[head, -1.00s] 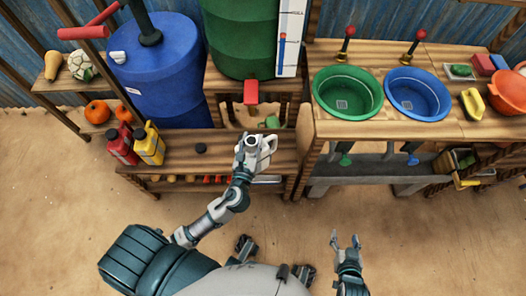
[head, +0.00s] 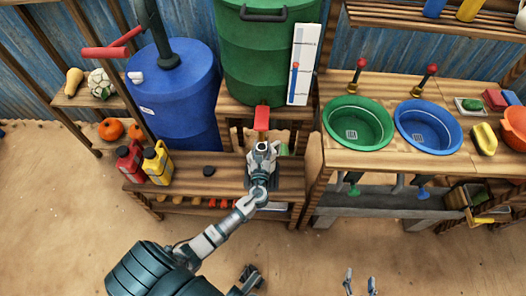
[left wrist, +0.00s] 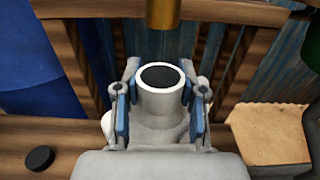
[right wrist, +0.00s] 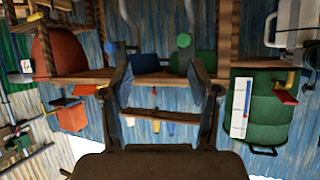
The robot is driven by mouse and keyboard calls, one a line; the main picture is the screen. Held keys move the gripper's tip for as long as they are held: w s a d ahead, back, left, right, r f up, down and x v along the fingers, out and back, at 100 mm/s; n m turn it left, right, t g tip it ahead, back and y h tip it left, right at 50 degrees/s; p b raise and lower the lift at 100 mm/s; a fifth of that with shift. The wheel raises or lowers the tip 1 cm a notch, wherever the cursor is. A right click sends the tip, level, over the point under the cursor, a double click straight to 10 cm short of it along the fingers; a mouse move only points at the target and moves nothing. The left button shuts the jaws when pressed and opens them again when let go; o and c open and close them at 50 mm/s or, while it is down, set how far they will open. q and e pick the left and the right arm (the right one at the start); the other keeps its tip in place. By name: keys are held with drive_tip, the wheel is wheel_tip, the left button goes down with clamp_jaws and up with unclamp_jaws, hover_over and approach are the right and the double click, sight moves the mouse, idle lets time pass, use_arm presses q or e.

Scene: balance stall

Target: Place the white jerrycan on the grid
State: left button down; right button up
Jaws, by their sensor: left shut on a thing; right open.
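The white jerrycan (head: 263,149) is in my left gripper (head: 262,160), above or on the low wooden bench in front of the green barrel. In the left wrist view, the jerrycan's round, uncapped neck (left wrist: 159,96) stands upright between the two blue-padded fingers of my left gripper (left wrist: 160,98). The fingers hide much of its body, and I cannot tell whether its base touches anything. A brass spout (left wrist: 163,14) hangs just beyond the neck. No grid clearly shows under the jerrycan. My right gripper (head: 360,283) is open and empty at the bottom edge; its fingers also show in the right wrist view (right wrist: 163,85).
A black cap (head: 208,171) lies on the bench (head: 224,182), left of the jerrycan. Red (head: 129,162) and yellow (head: 158,163) jerrycans stand at its left end. The green barrel (head: 262,65) with its red tap handle (head: 262,119) is behind. Basins stand to the right.

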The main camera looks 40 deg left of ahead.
use_arm(q)
drive_tip(key=shift+w, duration=0.2)
wheel_tip(320, 180, down, 3)
drive_tip(key=shift+a+f+b, duration=0.1)
drive_tip(key=shift+f+b, duration=0.1)
drive_tip(key=shift+b, duration=0.8)
drive_tip(key=shift+a, duration=0.1)
drive_tip(key=c, duration=0.7)
unclamp_jaws()
drive_tip(key=shift+s, duration=0.1)
use_arm(e)
wheel_tip(320, 180, up, 5)
drive_tip(key=w+a+t+y, duration=0.1)
drive_tip(key=w+t, duration=0.2)
drive_tip(key=t, duration=0.1)
drive_tip(key=shift+a, duration=0.2)
use_arm(q)
drive_tip(key=shift+s+d, duration=0.1)
drive_tip(key=shift+d, duration=0.1)
